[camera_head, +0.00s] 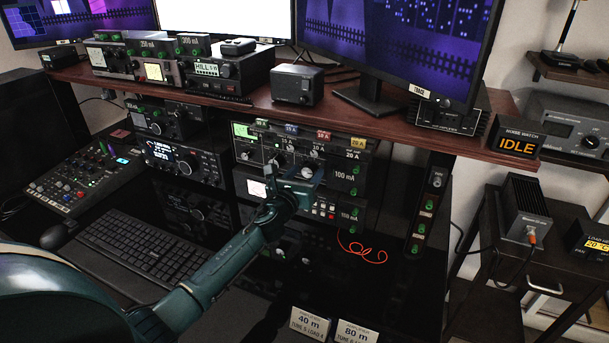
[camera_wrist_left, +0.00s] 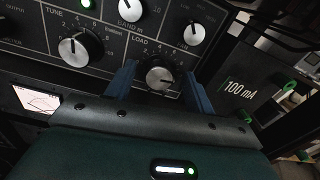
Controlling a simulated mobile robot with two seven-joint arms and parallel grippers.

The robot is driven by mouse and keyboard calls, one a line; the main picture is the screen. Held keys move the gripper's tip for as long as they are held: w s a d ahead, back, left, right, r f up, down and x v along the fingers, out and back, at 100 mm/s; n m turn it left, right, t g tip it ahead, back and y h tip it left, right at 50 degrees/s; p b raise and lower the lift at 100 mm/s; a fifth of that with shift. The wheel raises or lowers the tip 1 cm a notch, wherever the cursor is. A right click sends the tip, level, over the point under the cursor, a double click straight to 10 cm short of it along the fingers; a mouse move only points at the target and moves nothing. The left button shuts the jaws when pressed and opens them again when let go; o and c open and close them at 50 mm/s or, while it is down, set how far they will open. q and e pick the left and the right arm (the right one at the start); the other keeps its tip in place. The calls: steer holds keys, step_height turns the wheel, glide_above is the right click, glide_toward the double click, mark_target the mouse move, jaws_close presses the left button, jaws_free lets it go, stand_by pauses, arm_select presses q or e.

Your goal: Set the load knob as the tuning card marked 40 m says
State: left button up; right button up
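The load knob (camera_wrist_left: 160,77), under the LOAD label, is a round dial with a white pointer line on the black tuner panel (camera_wrist_left: 112,72). My left gripper (camera_wrist_left: 160,88) is open, with one blue finger on each side of the knob and a visible gap to it. In the head view my left gripper (camera_head: 296,186) is in front of the tuner and covers part of it. The card marked 40 m (camera_head: 310,324) stands at the bottom; its small line reads TUNE 5 LOAD and a last character, perhaps 4. My right gripper is not in view.
The tune knob (camera_wrist_left: 74,50) is left of the load knob; the fan knob (camera_wrist_left: 191,35) and band knob (camera_wrist_left: 130,8) are above. The 80 m card (camera_head: 356,331) stands beside the 40 m card. A keyboard (camera_head: 140,250) lies left of my arm.

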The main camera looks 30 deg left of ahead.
arm_select(q)
steer(key=c, duration=0.9)
steer(key=shift+c, duration=0.2)
steer(key=shift+n, duration=0.4)
steer(key=n, duration=0.4)
steer(key=shift+f, duration=0.1)
steer(key=n, duration=0.5)
steer(key=shift+a+b, duration=0.15)
steer(key=shift+b, duration=0.15)
steer(key=n, duration=0.5)
steer(key=shift+f+n, duration=0.1)
steer(key=shift+n, duration=0.3)
steer(key=n, duration=0.4)
steer(key=shift+p, duration=0.4)
steer(key=shift+f+n, duration=0.1)
steer(key=shift+n, duration=0.2)
